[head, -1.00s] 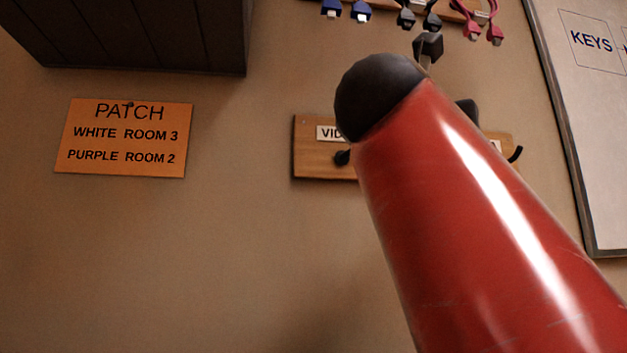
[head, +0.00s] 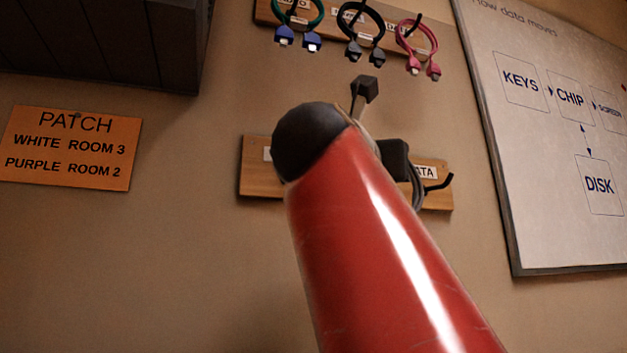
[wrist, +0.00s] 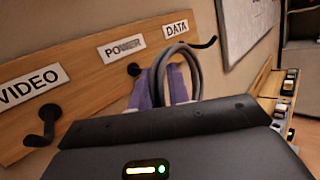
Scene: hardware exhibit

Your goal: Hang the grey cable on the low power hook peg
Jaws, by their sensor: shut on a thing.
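The grey cable (wrist: 196,75) stands up as a loop in the wrist view, in my gripper (wrist: 168,92), which is shut on its lower part. Pale purple surfaces show at the grip, and the dark wrist housing hides what lies below. The low power hook peg (wrist: 133,69) sticks out under the POWER label (wrist: 122,48), just left of the loop. The loop appears in front of the board between the POWER and DATA labels; I cannot tell its depth gap from the peg. In the head view my red arm covers the power peg, and part of the grey cable (head: 416,188) shows.
The low wooden board (head: 262,187) also carries a video peg (wrist: 45,125) and a data peg (wrist: 205,45), both bare. An upper board (head: 268,14) holds green, black and pink cables. A whiteboard (head: 540,225) is at right, a dark box (head: 110,45) at upper left.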

